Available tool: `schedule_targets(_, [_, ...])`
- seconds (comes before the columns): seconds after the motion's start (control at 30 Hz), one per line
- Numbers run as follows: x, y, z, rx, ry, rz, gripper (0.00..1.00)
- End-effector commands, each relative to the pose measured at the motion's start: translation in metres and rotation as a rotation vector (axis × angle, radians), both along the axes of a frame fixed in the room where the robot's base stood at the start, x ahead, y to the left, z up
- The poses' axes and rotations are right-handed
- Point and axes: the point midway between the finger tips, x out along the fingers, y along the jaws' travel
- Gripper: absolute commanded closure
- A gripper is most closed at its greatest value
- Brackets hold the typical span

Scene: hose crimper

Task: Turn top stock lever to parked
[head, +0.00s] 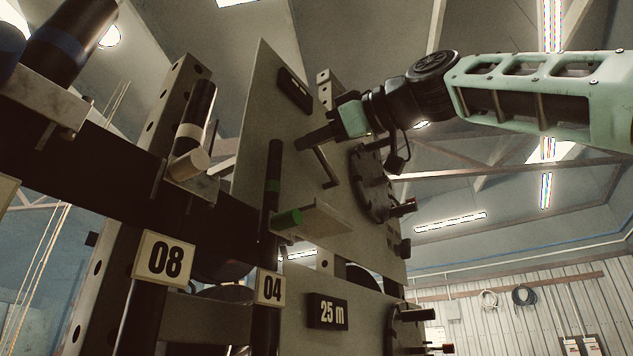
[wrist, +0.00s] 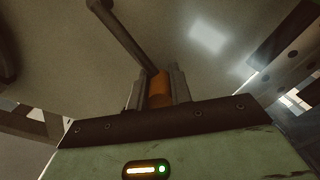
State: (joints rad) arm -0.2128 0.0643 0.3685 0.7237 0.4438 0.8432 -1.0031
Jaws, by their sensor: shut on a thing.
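The lever (head: 325,168) is a thin dark bar on the upper grey panel (head: 262,110), seen steeply from below in the head view. From its lower end it runs up and left to my gripper (head: 318,138). In the wrist view the lever bar (wrist: 122,37) runs from a round pivot at the top left to an orange grip (wrist: 160,90). My gripper (wrist: 158,92) is shut on this grip, one finger on each side. The fingers hide part of the grip. A dark plate (head: 295,90) sits higher on the panel, its text unreadable.
A black round flange (head: 370,185) with projecting knobs is right of the lever. A lower panel carries a "25 m" label (head: 327,312). Tubes on brackets and plates marked 08 (head: 164,259) and 04 (head: 270,288) stand left. Room right of the panel, under my arm, looks open.

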Motion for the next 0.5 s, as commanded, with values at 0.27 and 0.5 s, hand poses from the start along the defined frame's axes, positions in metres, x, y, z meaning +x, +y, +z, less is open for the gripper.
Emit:
schedule_targets(0.27, [-0.0002,0.0014,-0.0026,-0.002,0.007,0.004,1.00])
schedule_targets(0.5, [-0.0001,0.0013,-0.0027,-0.002,0.006,0.003,0.58])
